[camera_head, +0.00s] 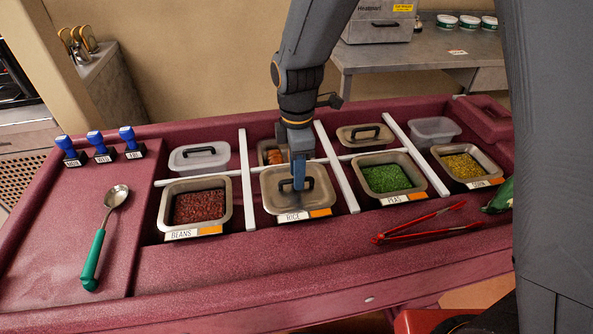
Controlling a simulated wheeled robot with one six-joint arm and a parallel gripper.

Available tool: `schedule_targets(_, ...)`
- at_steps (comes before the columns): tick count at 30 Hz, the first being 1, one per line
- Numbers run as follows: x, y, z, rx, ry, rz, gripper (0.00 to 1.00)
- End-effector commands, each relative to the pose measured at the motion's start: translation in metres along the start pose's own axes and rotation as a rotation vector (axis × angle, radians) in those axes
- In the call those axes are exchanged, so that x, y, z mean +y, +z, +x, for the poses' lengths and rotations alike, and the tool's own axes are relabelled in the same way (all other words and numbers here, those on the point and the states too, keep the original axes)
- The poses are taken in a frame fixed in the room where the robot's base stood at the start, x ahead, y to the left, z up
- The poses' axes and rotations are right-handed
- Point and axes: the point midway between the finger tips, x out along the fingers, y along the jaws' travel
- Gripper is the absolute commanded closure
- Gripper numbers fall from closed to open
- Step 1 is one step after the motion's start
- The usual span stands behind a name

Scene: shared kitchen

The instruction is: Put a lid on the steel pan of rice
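The steel pan labelled RICE (322,207) sits in the front row of the maroon counter, between the beans and the peas. A flat steel lid (275,200) covers its opening, so no rice shows. The lid looks level and within the pan's rim; I cannot tell whether it is fully seated. My gripper (298,184) points down over the middle of the lid, at its dark handle. The blue fingers overlap the handle and are seen nearly edge-on, so their gap and grip are hidden.
Open pans of beans (200,207), peas (387,179) and corn (462,167) stand alongside. White dividers (247,181) separate the columns. Red tongs (430,222) lie front right; a green-handled spoon (94,258) lies left.

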Motion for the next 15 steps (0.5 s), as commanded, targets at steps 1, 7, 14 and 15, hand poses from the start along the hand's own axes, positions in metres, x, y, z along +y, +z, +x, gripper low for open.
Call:
schedule_targets(1,0.0,0.0,-0.002,0.0,0.001,0.0,0.71)
schedule_targets(7,0.001,0.0,-0.023,0.001,0.005,0.0,0.71)
schedule_targets(14,0.002,0.0,-0.071,0.001,0.006,0.0,0.71)
schedule_targets(15,0.002,0.0,-0.079,0.001,0.006,0.0,0.71)
